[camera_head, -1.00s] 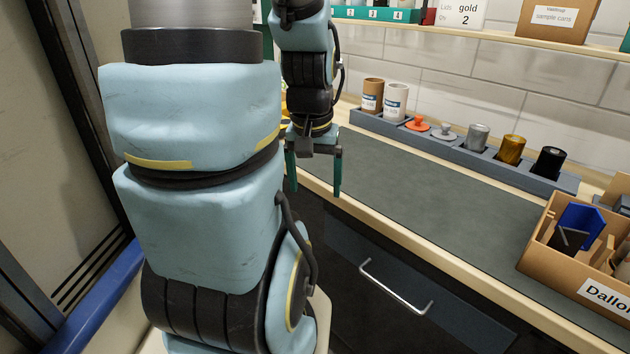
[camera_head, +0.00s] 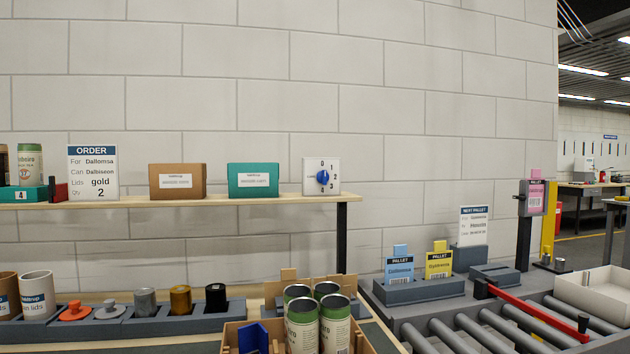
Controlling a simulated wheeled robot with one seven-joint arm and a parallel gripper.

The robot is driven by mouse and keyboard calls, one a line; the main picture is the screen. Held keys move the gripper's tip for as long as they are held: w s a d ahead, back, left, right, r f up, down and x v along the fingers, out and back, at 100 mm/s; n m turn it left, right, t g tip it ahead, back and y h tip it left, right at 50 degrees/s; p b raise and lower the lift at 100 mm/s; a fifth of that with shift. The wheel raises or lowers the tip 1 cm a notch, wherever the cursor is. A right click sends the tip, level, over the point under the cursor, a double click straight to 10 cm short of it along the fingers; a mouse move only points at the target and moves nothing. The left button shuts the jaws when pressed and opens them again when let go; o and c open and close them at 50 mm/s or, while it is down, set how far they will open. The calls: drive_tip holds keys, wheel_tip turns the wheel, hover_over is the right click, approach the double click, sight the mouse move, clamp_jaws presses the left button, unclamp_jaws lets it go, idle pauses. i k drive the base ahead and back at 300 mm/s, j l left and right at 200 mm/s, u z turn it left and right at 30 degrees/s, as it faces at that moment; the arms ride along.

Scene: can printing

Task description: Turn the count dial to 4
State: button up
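The count dial is a white square plate (camera_head: 310,188) with a round blue knob (camera_head: 323,177). It stands at the right end of the wooden shelf against the block wall. Numbers run down its right side from 0 at the top to 4 at the bottom, with a small label on the left. The knob's pointer is too small to read surely. My gripper and arm are out of view in the current frame.
On the shelf (camera_head: 270,200) left of the dial stand a teal box (camera_head: 253,178), a brown box (camera_head: 178,181) and the order card (camera_head: 93,172). Below are a carton of cans (camera_head: 228,340) and a row of lids and cylinders. A roller conveyor (camera_head: 470,335) lies at lower right.

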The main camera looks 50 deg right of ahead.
sight(322, 176)
drive_tip(key=l+u, duration=0.2)
drive_tip(key=u, duration=0.3)
drive_tip(key=k+l+u, duration=0.6)
drive_tip(key=k+l, duration=0.2)
